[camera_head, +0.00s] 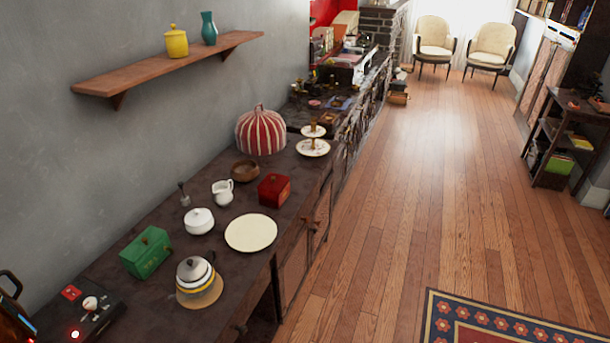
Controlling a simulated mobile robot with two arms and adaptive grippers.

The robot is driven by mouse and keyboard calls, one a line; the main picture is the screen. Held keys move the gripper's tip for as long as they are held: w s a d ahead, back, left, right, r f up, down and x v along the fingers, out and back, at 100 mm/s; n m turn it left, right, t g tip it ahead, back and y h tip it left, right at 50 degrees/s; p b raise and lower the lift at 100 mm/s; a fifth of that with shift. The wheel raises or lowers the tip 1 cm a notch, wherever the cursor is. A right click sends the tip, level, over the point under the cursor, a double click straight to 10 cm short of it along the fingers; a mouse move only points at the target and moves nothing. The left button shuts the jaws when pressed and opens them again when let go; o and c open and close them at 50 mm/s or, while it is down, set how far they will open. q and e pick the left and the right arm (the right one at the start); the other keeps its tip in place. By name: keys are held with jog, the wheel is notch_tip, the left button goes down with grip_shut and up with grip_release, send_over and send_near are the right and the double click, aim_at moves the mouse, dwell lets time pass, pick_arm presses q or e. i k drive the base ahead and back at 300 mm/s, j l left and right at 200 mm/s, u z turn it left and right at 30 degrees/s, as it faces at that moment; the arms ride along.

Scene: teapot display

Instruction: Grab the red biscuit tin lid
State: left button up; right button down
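A red tin (274,190) with a small gold mark stands on the dark counter (215,280), behind a cream plate (251,233). Its top looks closed, and I cannot make out a seam between lid and body. A green tin (146,253) of similar shape stands nearer on the left. Neither of my grippers can be made out in the head view.
A white lidded bowl (199,221), a white jug (222,192), a wooden bowl (245,170) and a striped cosy (261,132) stand around the red tin. A teapot (195,273) is in front.

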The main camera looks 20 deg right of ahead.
aim_at(273, 182)
jog(key=z, duration=0.55)
jog(key=i+l+u, duration=0.1)
jog(key=u, duration=0.65)
jog(key=i+l+u, duration=0.2)
jog(key=l+u, duration=0.15)
jog(key=l, duration=0.2)
jog(key=i+l+u, duration=0.1)
jog(key=l+u, duration=0.3)
jog(key=l, duration=0.15)
jog(key=l+u, duration=0.35)
jog(key=l, duration=0.2)
jog(key=i, duration=0.05)
